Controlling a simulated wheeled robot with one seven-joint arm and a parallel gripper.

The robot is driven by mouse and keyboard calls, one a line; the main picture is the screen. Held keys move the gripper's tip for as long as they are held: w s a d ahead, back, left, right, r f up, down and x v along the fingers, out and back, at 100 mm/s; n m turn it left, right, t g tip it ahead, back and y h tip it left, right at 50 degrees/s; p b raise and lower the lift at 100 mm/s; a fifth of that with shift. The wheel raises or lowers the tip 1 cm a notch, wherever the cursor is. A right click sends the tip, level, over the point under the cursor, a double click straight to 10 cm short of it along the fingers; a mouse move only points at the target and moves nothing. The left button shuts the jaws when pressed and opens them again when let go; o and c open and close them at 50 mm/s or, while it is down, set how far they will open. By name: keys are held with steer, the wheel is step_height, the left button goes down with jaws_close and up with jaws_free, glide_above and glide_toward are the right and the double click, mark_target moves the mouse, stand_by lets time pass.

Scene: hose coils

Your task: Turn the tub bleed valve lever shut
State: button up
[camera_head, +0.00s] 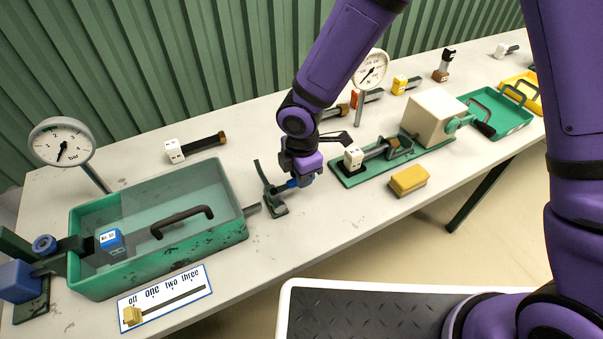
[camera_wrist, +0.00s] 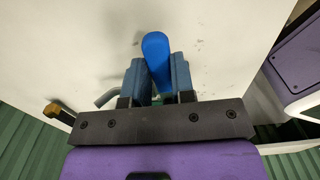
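The green tub (camera_head: 160,262), with clear water in it, stands on the bench at the left. A short grey pipe leaves its right end towards a small green stand (camera_head: 277,210). My gripper (camera_head: 298,183) is down just right of this stand and hides most of the valve there. In the wrist view a blue lever (camera_wrist: 155,46) lies between the two blue-grey fingers of my gripper (camera_wrist: 160,75). The fingers appear closed against both its sides, and its rounded tip sticks out past them. The lever's pivot is hidden.
A dial gauge (camera_head: 62,142) stands behind the tub. A sign with a yellow slider (camera_head: 132,315) lies in front. A green plate (camera_head: 345,178) with a clamp and a yellow block (camera_head: 409,180) are right of my gripper. The bench in front of my gripper is clear.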

steer(key=o, duration=0.4)
steer(key=shift+w+r, duration=0.1)
step_height(320, 180, up, 11)
stand_by(0.4)
stand_by(0.6)
